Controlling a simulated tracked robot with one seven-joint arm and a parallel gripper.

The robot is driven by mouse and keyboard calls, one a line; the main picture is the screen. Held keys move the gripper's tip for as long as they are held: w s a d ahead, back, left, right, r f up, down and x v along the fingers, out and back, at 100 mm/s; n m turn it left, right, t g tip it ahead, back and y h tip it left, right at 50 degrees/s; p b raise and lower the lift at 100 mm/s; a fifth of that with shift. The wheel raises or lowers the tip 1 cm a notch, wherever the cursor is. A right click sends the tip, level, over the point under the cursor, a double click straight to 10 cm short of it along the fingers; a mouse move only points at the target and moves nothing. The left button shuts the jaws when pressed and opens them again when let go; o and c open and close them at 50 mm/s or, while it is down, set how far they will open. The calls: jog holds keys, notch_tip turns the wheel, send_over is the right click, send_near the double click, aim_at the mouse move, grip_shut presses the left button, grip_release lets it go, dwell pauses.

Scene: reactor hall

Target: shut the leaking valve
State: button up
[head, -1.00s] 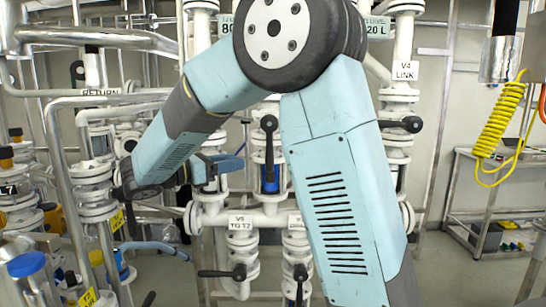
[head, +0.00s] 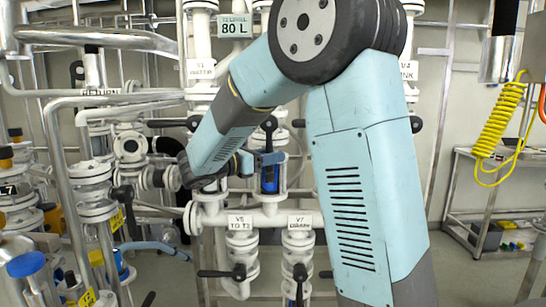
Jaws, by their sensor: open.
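My gripper (head: 268,160) is small in the head view, at the middle of the pipe rack. It overlaps a sight glass with blue contents (head: 270,180), below an upright black lever (head: 269,127). I cannot tell whether it touches either. Its jaws are open, with nothing visibly held. The V6 "TO T2" valve (head: 240,270) has its black lever sideways. The V7 "DRAIN" valve (head: 300,272) has its lever pointing down. The V1 "WATER" label (head: 201,69) is above a sideways lever (head: 170,124). The V4 label (head: 409,71) is partly hidden. No leak is clearly visible, so I cannot tell which valve leaks.
My arm hides the rack right of centre. Pipes and flanged valves (head: 94,185) crowd the left. An "80 L" level sign (head: 234,26) is above. A yellow coiled hose (head: 500,120) hangs at right near a metal cart (head: 490,200). The floor between rack and cart looks clear.

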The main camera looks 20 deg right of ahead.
grip_shut()
dwell(0.4)
jog(key=shift+f, duration=0.1)
